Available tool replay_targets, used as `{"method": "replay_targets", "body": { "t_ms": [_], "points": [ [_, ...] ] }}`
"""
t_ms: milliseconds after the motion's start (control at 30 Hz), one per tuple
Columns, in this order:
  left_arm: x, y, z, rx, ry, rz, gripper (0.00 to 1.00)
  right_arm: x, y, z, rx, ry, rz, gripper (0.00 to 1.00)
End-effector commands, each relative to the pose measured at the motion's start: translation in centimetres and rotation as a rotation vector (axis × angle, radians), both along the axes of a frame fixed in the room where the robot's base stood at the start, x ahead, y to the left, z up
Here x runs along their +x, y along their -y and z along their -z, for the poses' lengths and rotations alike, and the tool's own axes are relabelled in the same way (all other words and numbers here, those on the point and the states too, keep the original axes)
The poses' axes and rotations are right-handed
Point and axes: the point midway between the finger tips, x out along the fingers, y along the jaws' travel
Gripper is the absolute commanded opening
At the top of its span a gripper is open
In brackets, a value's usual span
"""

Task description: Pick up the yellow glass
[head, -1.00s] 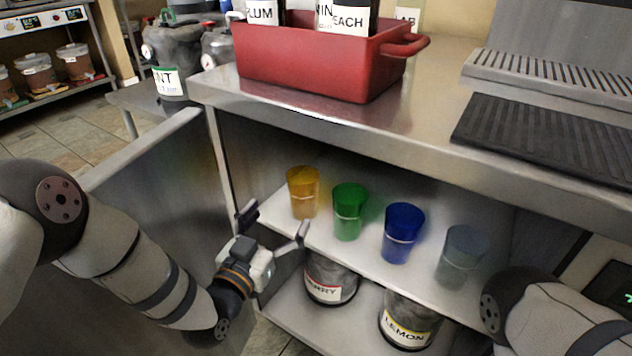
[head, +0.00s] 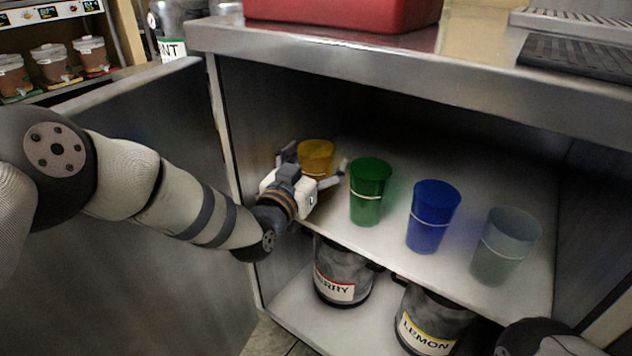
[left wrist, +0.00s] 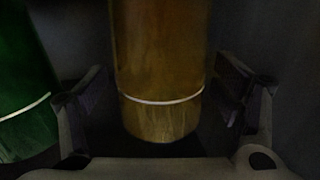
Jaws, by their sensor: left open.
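The yellow glass (head: 316,156) stands upright at the left end of the upper shelf, partly hidden by my left gripper (head: 314,166). My left gripper is open, with one finger on each side of the glass. In the left wrist view the yellow glass (left wrist: 160,80) fills the middle, between the two spread fingers of the gripper (left wrist: 160,98), with dark gaps at both sides. A pale line runs around its lower part. Only part of my right arm shows at the bottom right of the head view; its gripper is out of view.
A green glass (head: 370,190) stands close right of the yellow one; it also shows in the left wrist view (left wrist: 22,100). A blue glass (head: 433,215) and a grey clear glass (head: 505,245) follow. The counter edge (head: 400,65) overhangs the shelf. Labelled buckets (head: 430,315) stand below.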

Motion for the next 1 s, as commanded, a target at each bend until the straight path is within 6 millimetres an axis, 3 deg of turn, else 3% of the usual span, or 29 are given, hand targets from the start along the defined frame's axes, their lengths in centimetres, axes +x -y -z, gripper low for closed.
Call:
{"method": "replay_targets", "body": {
  "t_ms": [33,300,533,667,800,1000],
  "points": [
    [0.0,0.0,-0.1,0.0,0.001,0.0,0.8,0.0,0.0,-0.1,0.0,0.0,0.0,0.4],
    [0.0,0.0,0.0,0.0,0.0,0.0,0.23,0.0,0.0,-0.1,0.0,0.0,0.0,0.4],
    [0.0,0.0,-0.2,0.0,0.001,0.0,0.22,0.0,0.0,-0.1,0.0,0.001,0.0,0.4],
    [0.0,0.0,-1.4,0.0,0.004,0.0,0.22,0.1,0.0,-0.5,-0.001,0.007,0.001,0.4],
    [-0.2,-0.3,-4.4,0.0,0.008,-0.002,0.22,0.5,0.1,-1.5,-0.002,0.022,0.001,0.4],
    [-3.7,-3.3,-10.1,-0.001,0.009,-0.002,0.22,1.3,0.2,-3.9,-0.005,0.057,0.004,0.4]
  ]
}}
